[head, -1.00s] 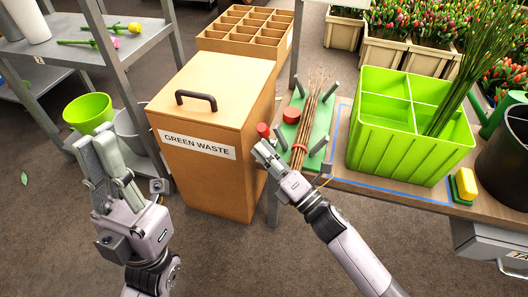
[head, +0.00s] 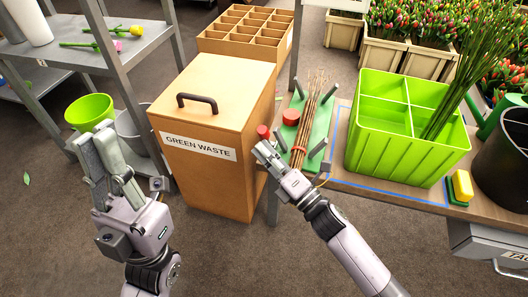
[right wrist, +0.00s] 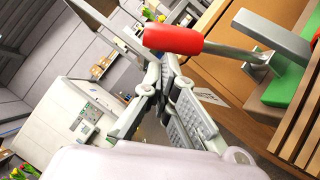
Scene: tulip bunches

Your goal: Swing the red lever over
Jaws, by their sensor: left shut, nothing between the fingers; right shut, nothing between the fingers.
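The red lever has a red grip (head: 263,131) at the left edge of a green fixture (head: 320,124) on the bench. In the right wrist view the red grip (right wrist: 173,39) sits on a metal rod that runs right to a green base. My right gripper (head: 262,148) is shut and empty, with its fingertips just below the grip in the head view. In the right wrist view its fingers (right wrist: 162,85) are close to the grip; I cannot tell if they touch. My left gripper (head: 104,143) is shut and empty, left of the waste box.
A bundle of brown stems (head: 308,118) lies in the fixture, with a red round knob (head: 290,117) beside it. The GREEN WASTE box (head: 213,120) stands close left of the lever. A lime green divided crate (head: 405,145) stands to the right on the bench.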

